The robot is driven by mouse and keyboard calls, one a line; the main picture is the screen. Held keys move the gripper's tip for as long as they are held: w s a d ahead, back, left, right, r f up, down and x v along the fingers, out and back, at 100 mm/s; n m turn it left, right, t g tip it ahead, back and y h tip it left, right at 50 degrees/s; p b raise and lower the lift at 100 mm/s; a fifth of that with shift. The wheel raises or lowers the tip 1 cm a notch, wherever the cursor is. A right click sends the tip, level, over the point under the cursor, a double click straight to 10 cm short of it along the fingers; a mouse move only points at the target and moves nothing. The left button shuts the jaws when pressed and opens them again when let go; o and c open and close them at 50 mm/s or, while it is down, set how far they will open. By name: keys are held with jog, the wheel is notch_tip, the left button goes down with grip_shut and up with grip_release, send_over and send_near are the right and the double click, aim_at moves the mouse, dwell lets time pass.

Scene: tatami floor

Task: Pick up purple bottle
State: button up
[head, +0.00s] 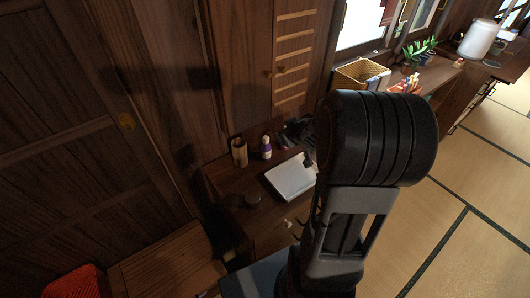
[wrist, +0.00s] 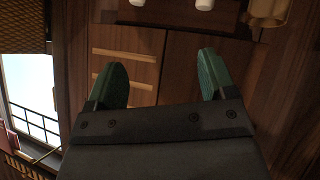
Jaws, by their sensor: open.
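The purple bottle (head: 266,148) stands upright on a low dark wooden cabinet in the head view, with a pale top. My gripper (head: 298,132) is just right of the bottle in that picture, dark and partly hidden behind my arm. In the wrist view, my gripper (wrist: 160,78) shows two green fingertips spread apart with nothing between them. Two small white things (wrist: 204,4) are cut off at the top edge there; I cannot tell whether one is the bottle's top.
A brown cylindrical cup (head: 239,152) stands close left of the bottle. A pale flat slab (head: 291,177) lies right in front of it. A dark round object (head: 243,200) sits at the cabinet's front. Wooden panels rise behind. Tatami on the right is clear.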

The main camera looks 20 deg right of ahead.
aim_at(269, 146)
notch_tip(269, 146, down, 8)
jog(key=s+n+t+y+b, duration=0.1)
jog(key=n+y, duration=0.1)
jog(key=y, duration=0.4)
jog(key=x, duration=0.4)
jog(key=b+x, duration=0.1)
jog(key=x, duration=0.3)
jog(key=shift+s+a+f, duration=0.1)
jog(key=shift+a+f, duration=0.05)
jog(key=shift+a, duration=0.1)
jog(key=shift+x, duration=2.7)
jog(key=c, duration=1)
jog(key=shift+c, duration=0.4)
jog(key=shift+r, duration=0.25)
